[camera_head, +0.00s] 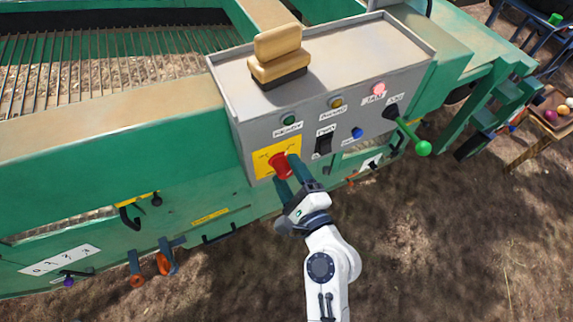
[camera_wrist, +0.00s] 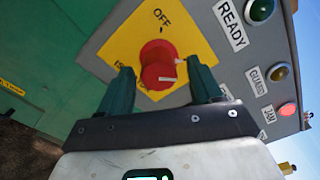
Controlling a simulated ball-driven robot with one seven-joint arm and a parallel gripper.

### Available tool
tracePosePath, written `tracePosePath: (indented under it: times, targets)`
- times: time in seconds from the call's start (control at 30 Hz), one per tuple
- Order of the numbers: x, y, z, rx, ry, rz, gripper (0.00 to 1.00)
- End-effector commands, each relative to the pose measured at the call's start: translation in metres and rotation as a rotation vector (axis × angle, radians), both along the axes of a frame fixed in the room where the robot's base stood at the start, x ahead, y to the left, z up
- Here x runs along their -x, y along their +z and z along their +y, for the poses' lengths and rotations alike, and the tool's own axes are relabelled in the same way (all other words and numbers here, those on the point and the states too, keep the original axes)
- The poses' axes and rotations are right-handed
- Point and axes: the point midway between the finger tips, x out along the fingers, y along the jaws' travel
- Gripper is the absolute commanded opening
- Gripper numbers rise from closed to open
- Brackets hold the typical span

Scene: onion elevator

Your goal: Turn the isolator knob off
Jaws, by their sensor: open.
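The red isolator knob (camera_head: 281,166) sits on a yellow plate (camera_head: 263,161) at the lower left of the grey control box. In the wrist view the knob (camera_wrist: 157,66) has white marks on its right and lower side, and the word OFF is printed above it. Lettering at the plate's lower left is partly hidden by a finger. My gripper (camera_head: 290,178) is open in front of the knob. In the wrist view my gripper's (camera_wrist: 162,84) dark green fingers stand apart, one on each side of the knob's lower part; I cannot tell whether they touch it.
The box carries a green READY lamp (camera_head: 289,120), an amber lamp (camera_head: 335,103), a lit pink-red JAM lamp (camera_head: 378,89), a black switch (camera_head: 323,144) and a blue button (camera_head: 357,133). A lever with a green ball (camera_head: 424,148) juts out at right. Bare ground lies in front.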

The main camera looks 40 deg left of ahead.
Motion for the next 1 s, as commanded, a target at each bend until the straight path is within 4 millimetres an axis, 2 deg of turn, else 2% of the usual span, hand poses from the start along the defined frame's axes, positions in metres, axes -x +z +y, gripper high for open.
tracePosePath:
  times: [0.2,0.5,1.0]
  targets:
    - [-0.006,0.0,0.016,0.001,0.0,-0.001,0.65]
    - [-0.007,0.0,0.017,0.001,-0.001,-0.001,0.65]
    - [-0.007,-0.001,0.016,0.002,0.0,0.0,0.17]
